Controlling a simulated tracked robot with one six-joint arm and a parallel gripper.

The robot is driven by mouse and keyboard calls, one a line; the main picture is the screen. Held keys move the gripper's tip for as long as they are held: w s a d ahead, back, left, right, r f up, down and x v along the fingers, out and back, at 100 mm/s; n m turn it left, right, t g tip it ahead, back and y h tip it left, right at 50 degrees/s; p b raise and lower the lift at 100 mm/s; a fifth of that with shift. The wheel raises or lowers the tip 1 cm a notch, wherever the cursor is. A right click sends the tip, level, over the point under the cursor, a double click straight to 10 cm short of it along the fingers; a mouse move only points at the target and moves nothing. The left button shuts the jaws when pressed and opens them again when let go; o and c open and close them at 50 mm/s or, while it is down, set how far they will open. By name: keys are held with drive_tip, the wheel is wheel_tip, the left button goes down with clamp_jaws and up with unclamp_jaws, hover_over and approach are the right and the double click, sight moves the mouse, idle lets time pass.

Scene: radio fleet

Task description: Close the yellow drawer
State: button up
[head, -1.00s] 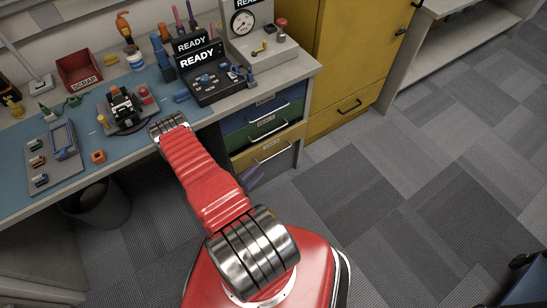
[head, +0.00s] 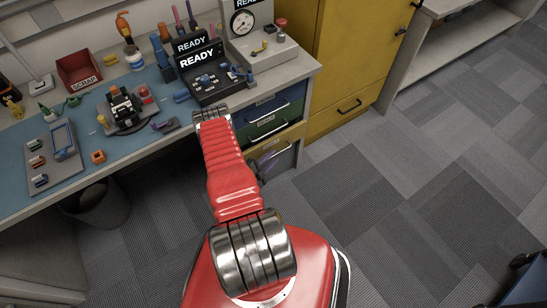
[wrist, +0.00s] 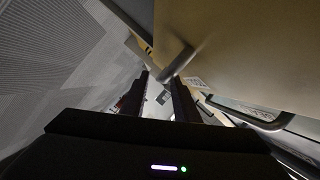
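The yellow drawer (head: 289,142) is the lowest visible one in the stack under the bench, below a blue drawer and a green drawer. My arm partly hides its front and handle, and I cannot tell how far it stands out. My gripper (head: 265,168) is mostly hidden behind my arm, close to the yellow drawer's front. In the wrist view, a broad yellowish panel (wrist: 240,45) fills the upper right, with a grey bar close to my fingertips. My gripper's fingers (wrist: 160,80) are apart with nothing between them. I cannot tell whether they touch the bar.
The green drawer (head: 265,127) and blue drawer (head: 285,101) are above. A yellow cabinet (head: 345,60) stands right of the stack. The bench mat (head: 110,150) holds tools and devices. A bin (head: 97,205) stands under the bench.

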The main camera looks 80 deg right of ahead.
drive_tip(key=shift+x, duration=0.9)
drive_tip(key=shift+c, duration=0.7)
clamp_jaws()
